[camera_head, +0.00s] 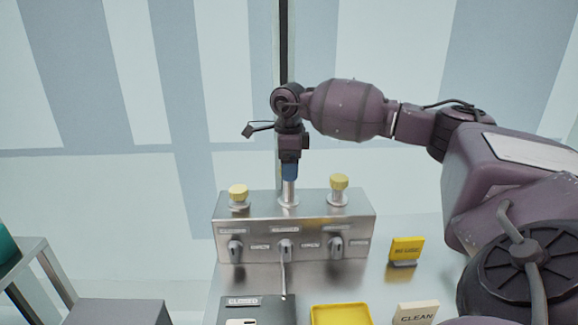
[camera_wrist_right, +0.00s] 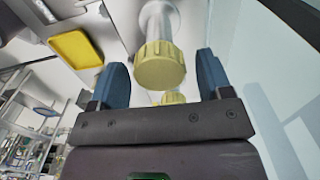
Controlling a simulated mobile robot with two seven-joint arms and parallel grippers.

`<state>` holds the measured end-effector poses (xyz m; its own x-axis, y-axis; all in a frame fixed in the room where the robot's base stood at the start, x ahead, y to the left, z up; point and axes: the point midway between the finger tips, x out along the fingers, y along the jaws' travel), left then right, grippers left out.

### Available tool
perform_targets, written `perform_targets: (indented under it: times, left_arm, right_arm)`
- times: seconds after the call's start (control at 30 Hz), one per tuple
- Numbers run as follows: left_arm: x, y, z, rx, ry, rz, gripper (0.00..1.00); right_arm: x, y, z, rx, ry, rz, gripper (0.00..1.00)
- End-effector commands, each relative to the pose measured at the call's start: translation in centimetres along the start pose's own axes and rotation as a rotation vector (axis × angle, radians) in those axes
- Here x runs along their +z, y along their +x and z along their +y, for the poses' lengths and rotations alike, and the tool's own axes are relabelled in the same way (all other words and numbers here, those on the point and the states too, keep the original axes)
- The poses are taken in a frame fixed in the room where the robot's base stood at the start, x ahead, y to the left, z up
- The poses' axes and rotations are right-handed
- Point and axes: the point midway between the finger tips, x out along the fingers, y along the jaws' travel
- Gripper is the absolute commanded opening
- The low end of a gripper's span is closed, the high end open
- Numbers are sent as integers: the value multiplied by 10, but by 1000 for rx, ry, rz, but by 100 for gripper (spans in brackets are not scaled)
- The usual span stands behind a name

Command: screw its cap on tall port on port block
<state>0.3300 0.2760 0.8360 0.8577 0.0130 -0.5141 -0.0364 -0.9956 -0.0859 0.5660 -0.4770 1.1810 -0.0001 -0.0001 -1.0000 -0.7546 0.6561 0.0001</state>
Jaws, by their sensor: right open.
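The port block (camera_head: 260,212) is a metal box with three upright ports on top. The tall port (camera_head: 289,192) is in the middle, its top hidden behind my right gripper (camera_head: 290,172). In the wrist view a ribbed yellow cap (camera_wrist_right: 160,66) sits at the end of a pale port tube, between the spread blue fingers of my right gripper (camera_wrist_right: 163,80) in the picture. This appears to be the tall port's cap; whether it is fully seated or touched by the fingers I cannot tell. My left gripper is out of view.
Yellow caps top the left port (camera_head: 238,192) and right port (camera_head: 339,182). Several small levers line the block's front. A yellow tray (camera_head: 341,314), a yellow sign (camera_head: 406,248) and a "CLEAN" sign (camera_head: 416,313) stand in front. A wall is behind.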

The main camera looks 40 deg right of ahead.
Motion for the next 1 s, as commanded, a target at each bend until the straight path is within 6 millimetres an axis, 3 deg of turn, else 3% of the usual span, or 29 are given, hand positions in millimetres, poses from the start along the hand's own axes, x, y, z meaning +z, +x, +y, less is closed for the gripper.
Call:
perform_targets:
  times: [0.8, 1.0]
  left_arm:
    - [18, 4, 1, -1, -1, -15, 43]
    - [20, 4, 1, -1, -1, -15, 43]
  right_arm:
    - [0, 0, 0, 0, -836, 1, 72]
    - [0, 0, 0, 0, -951, 0, 72]
